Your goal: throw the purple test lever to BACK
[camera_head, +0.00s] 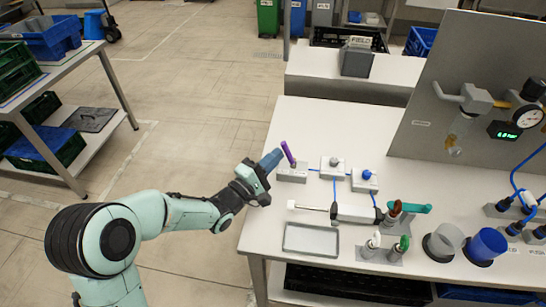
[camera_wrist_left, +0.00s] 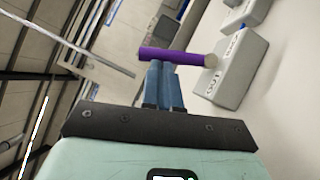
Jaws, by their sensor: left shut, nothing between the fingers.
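The purple test lever (camera_head: 288,153) rises from a small grey base block (camera_head: 292,174) near the left edge of the workbench, leaning up and to the left in the head view. In the left wrist view the purple lever (camera_wrist_left: 172,55) lies across the picture just beyond the fingertips, joined to its grey block (camera_wrist_left: 236,72). My left gripper (camera_head: 272,158) is shut and empty, with its blue fingers just left of the lever. The closed fingers (camera_wrist_left: 160,66) also show in the wrist view. I cannot tell whether they touch the lever. My right gripper is out of view.
Switch boxes (camera_head: 333,168) joined by blue tubing stand right of the lever. A grey tray (camera_head: 311,240), a syringe-like tool (camera_head: 355,214) and several upright bottles (camera_head: 371,244) are nearer. A grey panel (camera_head: 480,80) with a gauge rises at right.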

